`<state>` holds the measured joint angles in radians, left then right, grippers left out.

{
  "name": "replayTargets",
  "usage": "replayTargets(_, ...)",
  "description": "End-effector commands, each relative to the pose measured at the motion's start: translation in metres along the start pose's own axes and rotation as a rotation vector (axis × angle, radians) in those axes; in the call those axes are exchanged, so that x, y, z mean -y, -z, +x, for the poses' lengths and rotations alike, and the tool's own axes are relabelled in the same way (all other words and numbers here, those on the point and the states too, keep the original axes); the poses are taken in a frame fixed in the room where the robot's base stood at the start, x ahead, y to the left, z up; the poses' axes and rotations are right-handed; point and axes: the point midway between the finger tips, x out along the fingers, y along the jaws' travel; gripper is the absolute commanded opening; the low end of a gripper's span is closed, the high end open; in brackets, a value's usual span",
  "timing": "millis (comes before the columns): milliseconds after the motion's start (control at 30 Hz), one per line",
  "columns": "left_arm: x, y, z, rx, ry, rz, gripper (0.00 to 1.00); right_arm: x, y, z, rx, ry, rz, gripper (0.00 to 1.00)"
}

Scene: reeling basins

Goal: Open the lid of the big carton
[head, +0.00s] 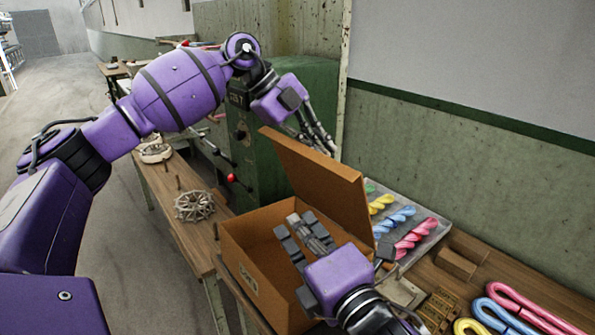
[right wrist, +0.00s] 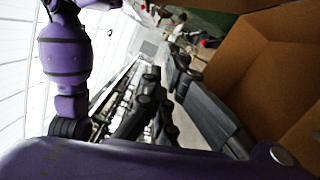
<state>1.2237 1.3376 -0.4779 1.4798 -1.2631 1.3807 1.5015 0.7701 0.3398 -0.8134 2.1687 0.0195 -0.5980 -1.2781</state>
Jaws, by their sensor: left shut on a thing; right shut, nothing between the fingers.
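The big brown carton (head: 236,258) stands on the wooden bench. Its lid (head: 318,185) is raised and stands steeply up along the far right side, so the carton's mouth is open. My left gripper (head: 328,146) is at the lid's upper edge, shut on the lid; its fingertips are partly hidden behind it. My right gripper (head: 292,232) is shut and empty, over the open mouth of the carton, and hides part of the inside. In the right wrist view its dark fingers (right wrist: 205,105) show beside the carton's brown walls (right wrist: 245,62).
A tray (head: 442,226) of coloured yarn skeins stands behind the lid. Pink, blue and yellow skeins (head: 525,305) and small wooden blocks (head: 455,264) lie to the right. A green machine housing (head: 262,150) stands behind the carton. A metal wheel (head: 195,206) lies on the left bench.

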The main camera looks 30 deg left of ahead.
Motion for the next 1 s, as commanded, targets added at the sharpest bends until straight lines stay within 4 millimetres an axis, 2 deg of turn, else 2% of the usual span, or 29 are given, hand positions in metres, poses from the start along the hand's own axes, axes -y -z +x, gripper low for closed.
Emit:
replayTargets(100, 0.004, 0.001, -0.002, 0.001, 0.011, 0.005, 0.0, -0.015, -0.016, 0.004, 0.039, -0.017, -0.108, 0.0)
replayTargets(267, 0.004, 0.001, -0.002, 0.0, 0.011, 0.005, 0.0, -0.018, -0.02, 0.02, 0.049, -0.02, -0.132, 0.0)
replayTargets(667, 0.004, 0.001, -0.002, 0.0, 0.011, 0.005, 0.0, -0.02, -0.022, 0.102, 0.046, -0.019, -0.124, 0.0)
replayTargets(800, 0.004, 0.001, -0.002, 0.0, 0.011, 0.005, 0.0, -0.021, -0.044, 0.106, 0.048, -0.017, -0.128, 0.0)
replayTargets(1000, 0.004, 0.001, -0.002, 0.0, 0.011, 0.005, 0.0, -0.023, -0.059, 0.109, 0.047, -0.018, -0.127, 0.0)
